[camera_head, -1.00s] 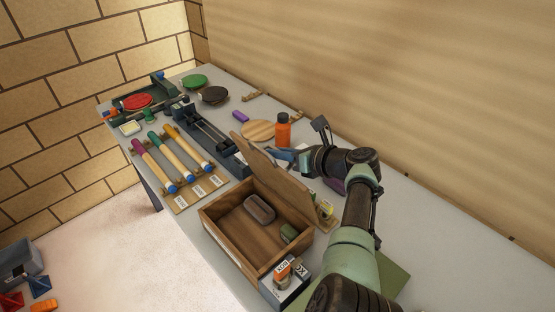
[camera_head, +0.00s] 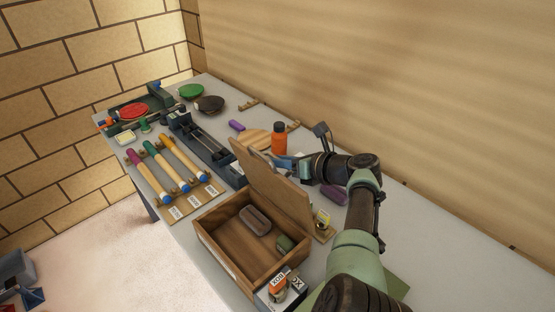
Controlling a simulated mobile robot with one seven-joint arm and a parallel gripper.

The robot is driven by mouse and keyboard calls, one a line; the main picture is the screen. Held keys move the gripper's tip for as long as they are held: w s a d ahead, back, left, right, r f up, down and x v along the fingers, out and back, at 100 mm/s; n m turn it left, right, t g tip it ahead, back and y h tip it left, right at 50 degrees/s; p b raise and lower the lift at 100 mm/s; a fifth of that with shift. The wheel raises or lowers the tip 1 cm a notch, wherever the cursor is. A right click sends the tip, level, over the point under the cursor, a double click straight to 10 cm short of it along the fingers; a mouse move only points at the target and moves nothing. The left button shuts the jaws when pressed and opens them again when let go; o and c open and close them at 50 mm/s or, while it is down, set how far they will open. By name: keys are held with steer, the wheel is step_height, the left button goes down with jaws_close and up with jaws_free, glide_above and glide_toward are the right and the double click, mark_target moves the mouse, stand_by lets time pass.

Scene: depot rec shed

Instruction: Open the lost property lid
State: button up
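The lost property box (camera_head: 228,262) is an open wooden box near the front edge of the bench. Its lid (camera_head: 272,187) stands raised at the far side, roughly upright. Inside lie a brown case (camera_head: 255,219) and a small green item (camera_head: 285,243). My gripper (camera_head: 275,161) is just behind the lid's upper edge, with blue finger parts showing. The lid hides part of the fingers, so I cannot tell whether they are open or touching the lid.
An orange bottle (camera_head: 280,138) stands close behind my gripper, by a round wooden board (camera_head: 257,141). Several colored-handled rollers (camera_head: 165,168) lie left of the box. A labelled small box (camera_head: 278,291) stands at its near right corner. The bench's right side is largely clear.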

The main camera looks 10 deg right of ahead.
steer(key=shift+s+d+r+p, duration=0.35)
steer(key=shift+p, duration=0.25)
steer(key=p+v, duration=0.1)
steer(key=v, duration=1)
steer(key=shift+s+d+p, duration=0.3)
steer(key=shift+s+p, duration=0.05)
steer(key=shift+p, duration=0.05)
